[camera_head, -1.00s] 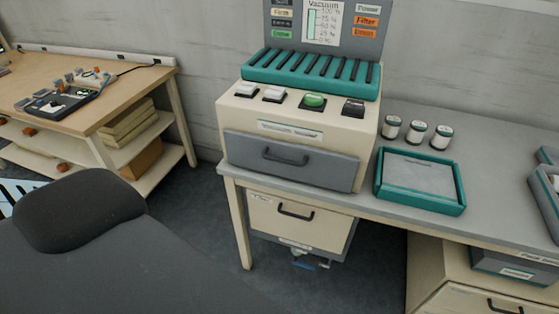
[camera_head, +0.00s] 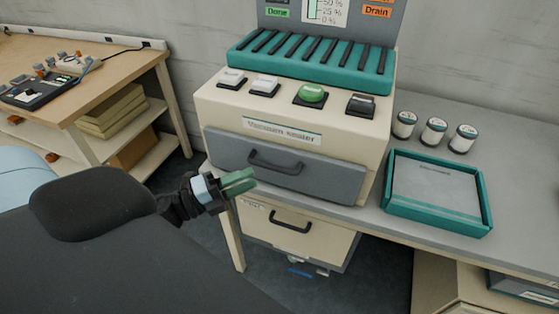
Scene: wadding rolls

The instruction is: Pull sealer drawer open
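The vacuum sealer (camera_head: 225,106) is a cream box on the grey worktop, with "Vacuum sealer" on its label. Its grey drawer (camera_head: 325,184) is at the bottom of the front and looks closed. A dark bar handle (camera_head: 275,163) is fixed on the drawer front. My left gripper (camera_head: 243,182), with green fingers, is in front of the drawer's lower left part, below and left of the handle, apparently not touching it. The fingers look close together, and I cannot tell whether they are open or shut. My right gripper is out of view.
A cream under-table drawer (camera_head: 265,225) with its own dark handle is below the worktop. A teal-rimmed tray (camera_head: 439,226) and several small jars (camera_head: 433,131) stand right of the sealer. A wooden bench (camera_head: 110,82) is at the left.

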